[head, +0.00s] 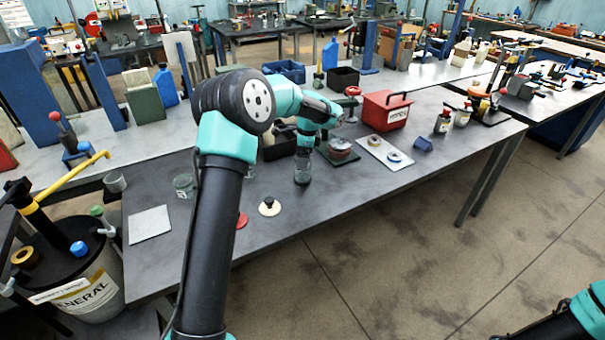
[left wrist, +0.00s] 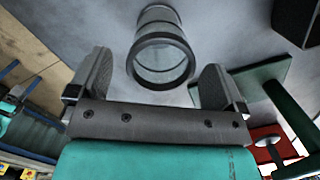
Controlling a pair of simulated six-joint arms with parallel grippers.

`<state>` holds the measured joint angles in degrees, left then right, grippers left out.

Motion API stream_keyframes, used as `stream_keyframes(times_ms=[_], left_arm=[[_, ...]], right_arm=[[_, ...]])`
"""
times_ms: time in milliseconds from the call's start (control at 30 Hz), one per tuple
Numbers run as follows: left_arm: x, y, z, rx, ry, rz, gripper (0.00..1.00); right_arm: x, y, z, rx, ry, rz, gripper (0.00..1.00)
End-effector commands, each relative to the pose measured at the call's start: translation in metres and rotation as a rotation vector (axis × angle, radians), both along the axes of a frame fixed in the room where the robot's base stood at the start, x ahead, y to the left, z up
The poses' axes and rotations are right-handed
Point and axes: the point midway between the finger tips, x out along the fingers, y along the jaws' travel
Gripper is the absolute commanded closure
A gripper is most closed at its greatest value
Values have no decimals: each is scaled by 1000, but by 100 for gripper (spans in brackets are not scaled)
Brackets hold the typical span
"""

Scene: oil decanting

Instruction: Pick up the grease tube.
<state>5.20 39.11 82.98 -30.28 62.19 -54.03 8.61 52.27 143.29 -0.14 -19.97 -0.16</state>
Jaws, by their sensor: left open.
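A clear grey hollow cylinder (head: 303,170) stands upright on the dark workbench under my left wrist; I cannot tell for sure that it is the grease tube. In the left wrist view the cylinder (left wrist: 161,55) shows its round open rim, just beyond and between the fingers. My left gripper (left wrist: 157,74) is open, with one finger on either side and a visible gap to each. In the head view the left gripper (head: 305,147) is just above the cylinder, its fingers hard to make out. My right gripper is out of view; only part of that arm shows at bottom right.
A device on a green base (head: 340,153) stands right beside the cylinder. Right of it are a white tray (head: 385,153) and a red toolbox (head: 385,110). A glass jar (head: 184,186) and a cream knob (head: 269,206) stand left. The bench's front right is clear.

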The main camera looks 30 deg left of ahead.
Motion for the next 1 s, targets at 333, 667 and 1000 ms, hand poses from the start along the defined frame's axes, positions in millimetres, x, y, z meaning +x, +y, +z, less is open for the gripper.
stream_keyframes(times_ms=[333, 667, 1000], left_arm=[[-2, 5, -40, 0, 1, 0, 3], [-2, 5, -40, -1, 0, 0, 3], [-2, 6, -40, -1, 0, 0, 22]], right_arm=[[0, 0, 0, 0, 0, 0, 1], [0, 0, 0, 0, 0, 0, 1], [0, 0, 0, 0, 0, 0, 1]])
